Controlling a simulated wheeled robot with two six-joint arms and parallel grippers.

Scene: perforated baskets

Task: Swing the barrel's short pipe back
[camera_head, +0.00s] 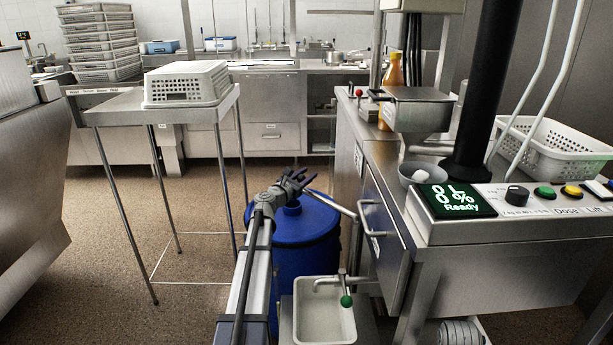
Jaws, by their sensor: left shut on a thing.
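The blue barrel (312,250) stands on the floor in the middle, partly hidden behind my left arm. A short grey metal pipe (335,204) slants above its lid, from near my gripper rightward and toward the steel counter. My left gripper (301,180) is over the barrel's top and is shut on the pipe near its left end; the exact contact is small and dark. My right gripper is not in view.
A white tray (323,325) sits in front of the barrel, below a tap with a green knob (346,301). The steel counter's drawer handle (363,222) is close to the pipe's right end. A wire-legged table with an upturned white basket (186,84) stands left.

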